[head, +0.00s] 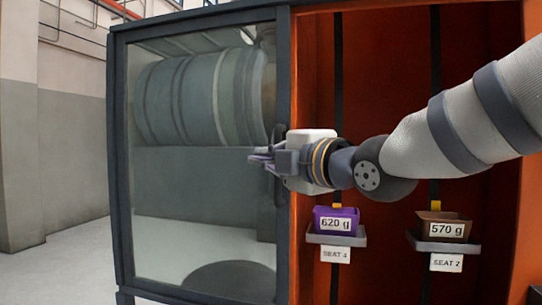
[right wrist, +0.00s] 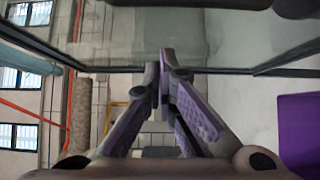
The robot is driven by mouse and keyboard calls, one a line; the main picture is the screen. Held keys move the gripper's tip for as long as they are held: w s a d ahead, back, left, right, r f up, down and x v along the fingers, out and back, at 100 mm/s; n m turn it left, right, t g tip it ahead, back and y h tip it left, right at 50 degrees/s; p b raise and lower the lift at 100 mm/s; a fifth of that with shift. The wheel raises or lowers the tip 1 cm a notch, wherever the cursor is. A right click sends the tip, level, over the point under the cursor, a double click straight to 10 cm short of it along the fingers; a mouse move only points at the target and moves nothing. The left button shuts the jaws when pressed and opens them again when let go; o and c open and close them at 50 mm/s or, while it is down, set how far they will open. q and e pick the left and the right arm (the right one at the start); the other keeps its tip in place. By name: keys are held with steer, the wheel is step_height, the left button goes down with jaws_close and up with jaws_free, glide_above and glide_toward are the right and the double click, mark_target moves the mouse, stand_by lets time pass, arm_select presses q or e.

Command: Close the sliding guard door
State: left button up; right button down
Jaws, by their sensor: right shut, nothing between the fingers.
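The sliding guard door (head: 200,200) is a large glass panel in a dark frame. It stands at the left in the head view, with the orange cabinet's opening uncovered to its right. A dark vertical handle (head: 280,193) is on its right frame post, partly hidden by my gripper. My right gripper (head: 256,156) is shut and empty, in front of that post at handle height, fingers pointing left. In the right wrist view its purple-padded fingers (right wrist: 160,82) meet at the tips, with dark door framing behind. Whether it touches the handle I cannot tell. My left gripper is not in view.
In the orange cabinet (head: 390,110), a purple bucket (head: 336,213) marked 620 g and a brown bucket (head: 442,217) marked 570 g sit on grey seats. My right arm crosses in front of the opening. Open floor (head: 60,265) lies to the left.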

steer(key=w, duration=0.5)
steer(key=shift+d, duration=0.2)
steer(key=shift+w+f, duration=0.1)
